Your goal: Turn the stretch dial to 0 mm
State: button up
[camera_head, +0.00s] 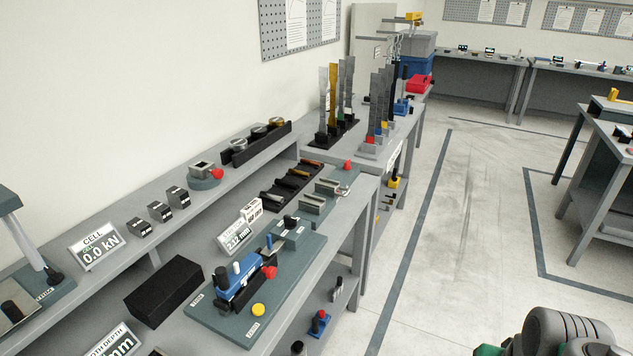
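A small tilted display (236,236) on the near bench reads about 2.12 mm; its heading is too small to read surely. Right beside it is a grey block with a black knob (290,221), which may be the stretch dial; its markings cannot be read. The block sits at the back of a grey-green base plate (306,262). A blue device (238,279) with a red knob (269,272) and a yellow button (258,310) is on the same plate. My gripper is not in view; a rounded grey and green part, probably of my arm, shows at the bottom right.
A display reading 0.0 kN (95,246) stands on the raised back shelf (180,220). A black block (164,291) lies left of the plate. Upright specimen strips (334,95) stand on the farther bench. The floor (450,250) to the right is clear.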

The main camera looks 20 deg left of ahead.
aim_at(291, 223)
jog(key=i, duration=1.35)
jog(key=u, duration=4.25)
jog(key=i, duration=0.5)
